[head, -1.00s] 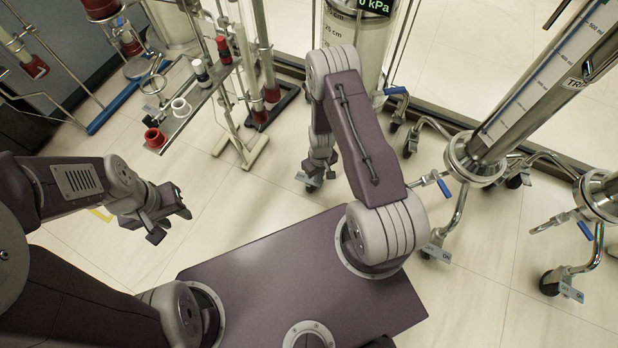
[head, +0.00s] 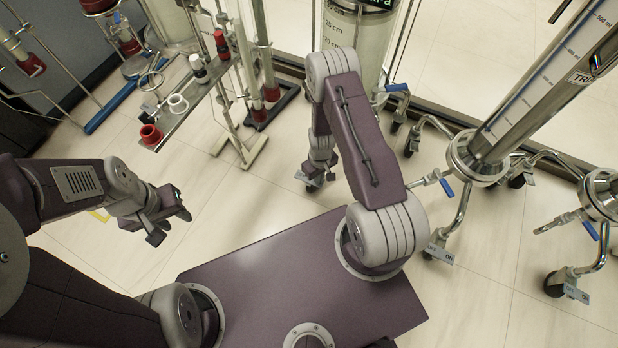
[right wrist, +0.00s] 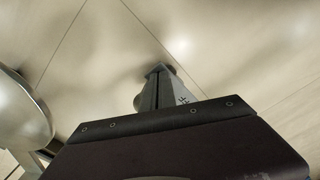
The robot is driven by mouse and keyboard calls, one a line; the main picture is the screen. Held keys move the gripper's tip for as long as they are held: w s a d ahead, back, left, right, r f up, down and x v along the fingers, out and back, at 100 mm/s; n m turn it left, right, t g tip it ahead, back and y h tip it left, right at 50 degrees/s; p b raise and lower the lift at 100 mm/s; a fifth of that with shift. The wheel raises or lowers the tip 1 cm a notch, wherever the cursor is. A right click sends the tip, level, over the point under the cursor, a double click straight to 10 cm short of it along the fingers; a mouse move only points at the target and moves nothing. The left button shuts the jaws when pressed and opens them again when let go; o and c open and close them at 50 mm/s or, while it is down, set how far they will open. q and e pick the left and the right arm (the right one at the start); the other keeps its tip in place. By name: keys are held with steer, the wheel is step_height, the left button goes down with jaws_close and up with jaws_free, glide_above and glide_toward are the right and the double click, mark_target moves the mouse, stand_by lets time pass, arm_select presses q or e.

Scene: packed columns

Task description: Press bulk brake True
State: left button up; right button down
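Several caster brake tabs show in the head view. One tab (head: 438,254) is at the foot of the middle steel-based column (head: 535,95), another tab (head: 576,293) with ON lettering is at the lower right. A third tab (head: 303,177) shows beside my right gripper. I cannot tell which column is the bulk one. My right gripper (head: 314,180) hangs low near that third tab, partly hidden by my arm; contact cannot be told. In the right wrist view its fingers (right wrist: 160,88) look closed together over bare floor. My left gripper (head: 172,220) is open and empty above the floor at left.
A clear cylinder (head: 343,45) with a display stands behind my right arm. A glassware stand (head: 205,85) with red and white cups is at upper left. Another steel base (head: 603,192) is at the right edge. Open tiled floor (head: 250,225) lies between the grippers.

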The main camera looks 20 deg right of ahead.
steer(key=shift+f+b, duration=0.35)
step_height(320, 180, up, 8)
steer(key=p, duration=0.8)
stand_by(0.3)
